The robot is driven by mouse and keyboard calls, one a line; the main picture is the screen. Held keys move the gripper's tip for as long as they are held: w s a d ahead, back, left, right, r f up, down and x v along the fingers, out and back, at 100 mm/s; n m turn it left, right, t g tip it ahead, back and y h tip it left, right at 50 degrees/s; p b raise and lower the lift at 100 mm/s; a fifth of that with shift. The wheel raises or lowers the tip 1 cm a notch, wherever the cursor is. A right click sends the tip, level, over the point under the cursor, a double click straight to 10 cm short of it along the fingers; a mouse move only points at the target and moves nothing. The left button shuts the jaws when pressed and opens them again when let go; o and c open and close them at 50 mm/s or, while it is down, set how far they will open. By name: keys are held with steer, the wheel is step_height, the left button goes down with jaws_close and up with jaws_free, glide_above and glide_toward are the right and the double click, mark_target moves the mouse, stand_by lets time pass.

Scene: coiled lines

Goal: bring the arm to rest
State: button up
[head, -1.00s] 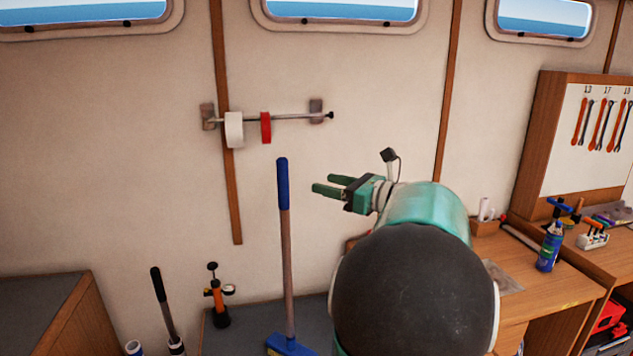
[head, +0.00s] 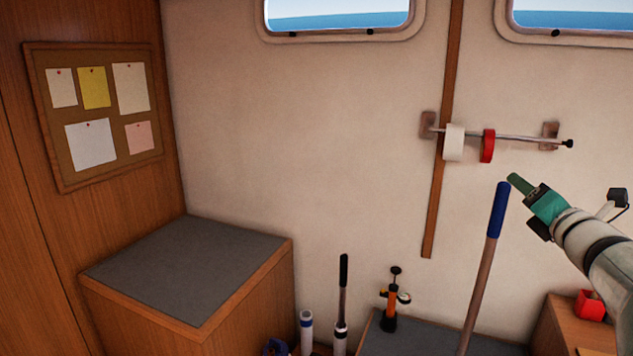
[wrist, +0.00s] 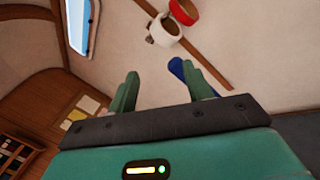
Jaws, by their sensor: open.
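My gripper (head: 518,187) is at the right of the head view, on my arm that reaches in from the right edge. In the wrist view its two green fingers (wrist: 160,92) stand apart with nothing between them. The blue grip of a long-handled tool (head: 498,210) stands just left of the fingers in the head view. In the wrist view that blue grip (wrist: 176,68) shows beside the right finger; I cannot tell whether they touch.
A wall rod with a white roll (head: 453,142) and a red roll (head: 487,146) is above my gripper. A grey-topped wooden cabinet (head: 190,265) stands at left. An orange-and-black tool (head: 389,303) and a black-handled tool (head: 342,290) stand low in the middle. A red object (head: 590,305) lies lower right.

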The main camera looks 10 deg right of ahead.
steer(key=s+a+f+m+g+h, duration=0.1)
steer(key=a+f+m+g, duration=0.3)
steer(key=a+m, duration=0.55)
steer(key=s+a+f+m+g+h, duration=0.1)
steer(key=s+a+f+m+g, duration=0.15)
steer(key=a+f+m, duration=0.45)
steer(key=s+a+f+m+g+y, duration=0.2)
steer(key=s+a+f+m, duration=0.3)
steer(key=a, duration=0.4)
steer(key=s+a+f+m+g+y, duration=0.2)
steer(key=s+a+f+m+g, duration=0.2)
steer(key=s+a, duration=0.3)
steer(key=shift+s+a+f+m+g+y, duration=0.15)
steer(key=shift+a+f+m+g+y, duration=0.25)
steer(key=shift+a+f, duration=0.35)
steer(key=shift+a+r, duration=0.1)
steer(key=shift+r, duration=0.05)
